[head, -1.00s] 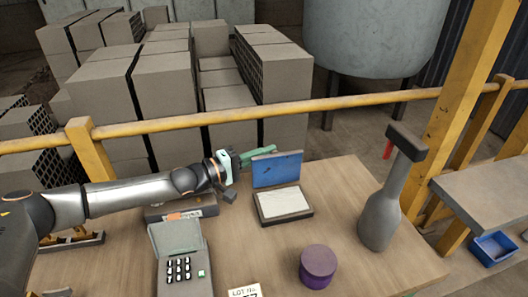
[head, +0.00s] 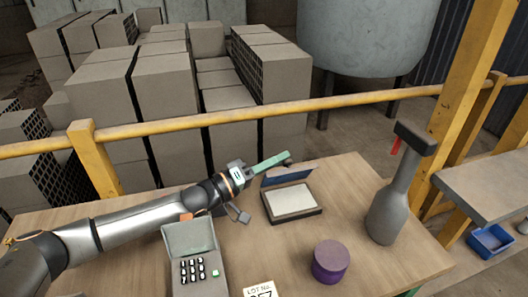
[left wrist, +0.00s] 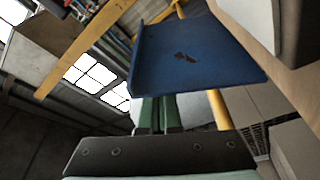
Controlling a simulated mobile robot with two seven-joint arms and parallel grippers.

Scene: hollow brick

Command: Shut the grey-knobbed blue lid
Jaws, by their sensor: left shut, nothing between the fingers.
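The blue lid (head: 288,176) is hinged at the back of a low dark box with a pale inside (head: 292,201). It stands raised but tilted, showing only a thin blue strip in the head view. In the left wrist view the blue lid (left wrist: 195,55) fills the upper middle and has a dark mark. I cannot make out its grey knob. My left gripper (head: 284,156) is shut and empty, its green fingers at the lid's back upper edge. They also show in the left wrist view (left wrist: 157,110), close to the lid; contact is unclear. My right gripper is out of view.
A keypad device (head: 192,255) stands left of the box. A purple round container (head: 330,262) and a lot-number card (head: 261,291) are in front. A grey bottle-shaped object (head: 390,205) stands to the right. A yellow rail (head: 300,107) runs behind the table.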

